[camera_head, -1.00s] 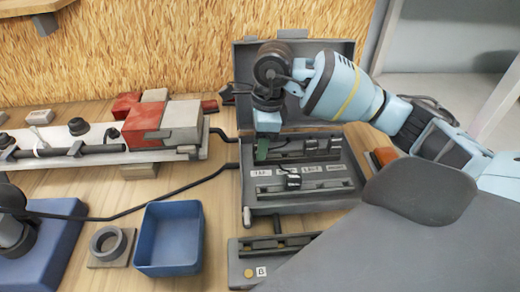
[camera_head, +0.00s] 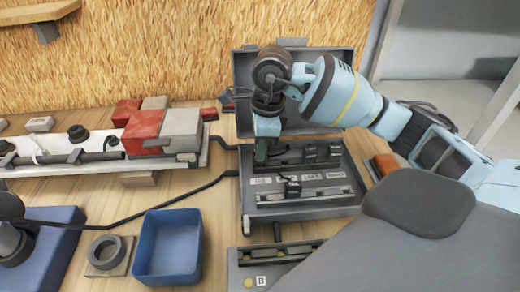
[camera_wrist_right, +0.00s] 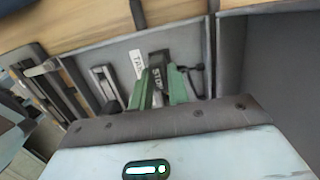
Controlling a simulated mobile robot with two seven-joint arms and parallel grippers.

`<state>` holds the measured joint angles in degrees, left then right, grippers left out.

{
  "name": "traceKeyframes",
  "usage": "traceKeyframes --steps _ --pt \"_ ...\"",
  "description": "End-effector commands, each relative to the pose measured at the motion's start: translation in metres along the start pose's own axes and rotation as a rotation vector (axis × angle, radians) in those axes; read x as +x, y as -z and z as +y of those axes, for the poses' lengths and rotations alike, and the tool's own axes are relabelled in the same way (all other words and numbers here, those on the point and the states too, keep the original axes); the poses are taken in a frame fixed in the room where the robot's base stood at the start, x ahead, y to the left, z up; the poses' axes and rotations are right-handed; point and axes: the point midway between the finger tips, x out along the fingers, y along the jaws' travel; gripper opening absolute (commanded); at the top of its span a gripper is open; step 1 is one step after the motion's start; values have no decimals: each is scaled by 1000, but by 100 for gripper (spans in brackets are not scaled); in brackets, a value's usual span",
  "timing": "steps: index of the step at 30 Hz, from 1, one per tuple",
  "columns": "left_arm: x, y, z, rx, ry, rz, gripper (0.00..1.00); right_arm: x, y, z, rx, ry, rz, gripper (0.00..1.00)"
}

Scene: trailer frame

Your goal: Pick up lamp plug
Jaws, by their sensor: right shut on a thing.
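My right gripper (camera_head: 261,153) reaches down into the open grey case at its back left corner. In the head view the wrist and fingers hide this plug. I cannot tell whether it is clear of its slot. Another dark plug (camera_head: 293,188) sits at the middle of the case. My left gripper is not in view.
The grey case (camera_head: 247,225) has labelled slots and a raised lid behind my wrist. A blue bin (camera_head: 168,247), a ring on a plate (camera_head: 109,252) and a black cable (camera_head: 130,208) lie left. A second tray (camera_head: 240,276), marked B, is in front. Red and grey blocks (camera_head: 148,128) stand back left.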

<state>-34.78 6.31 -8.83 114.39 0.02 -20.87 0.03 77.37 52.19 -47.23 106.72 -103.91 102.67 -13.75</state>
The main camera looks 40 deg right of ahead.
Motion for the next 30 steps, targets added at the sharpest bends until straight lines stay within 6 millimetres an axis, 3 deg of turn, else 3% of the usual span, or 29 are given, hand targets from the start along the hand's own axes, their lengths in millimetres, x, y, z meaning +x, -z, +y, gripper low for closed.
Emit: traceKeyframes --steps 6,21,30 --pt "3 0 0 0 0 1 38 -29 -4 3 -4 2 -3 0" --pt "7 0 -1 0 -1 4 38 -38 -6 121 -6 2 -2 0" --pt "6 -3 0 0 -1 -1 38 -41 -7 156 -2 1 -1 0"
